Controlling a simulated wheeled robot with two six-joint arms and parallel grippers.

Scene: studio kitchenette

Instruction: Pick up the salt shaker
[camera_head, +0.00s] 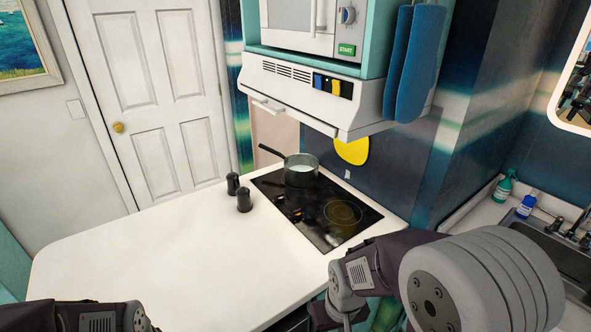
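Two small dark shakers stand upright on the white counter, just left of the cooktop. One shaker (233,184) is a little farther back and the other shaker (244,200) is nearer and slightly to the right. They look alike, and I cannot tell which one is the salt shaker. My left arm shows at the bottom left and my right arm at the bottom right, both well short of the shakers. The fingers of both grippers are out of view.
A pot (300,172) with its handle pointing left sits on the black cooktop (318,225), close to the shakers. A white range hood (300,95) overhangs the back. The counter (150,250) left and in front of the shakers is clear. A sink (545,240) lies at right.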

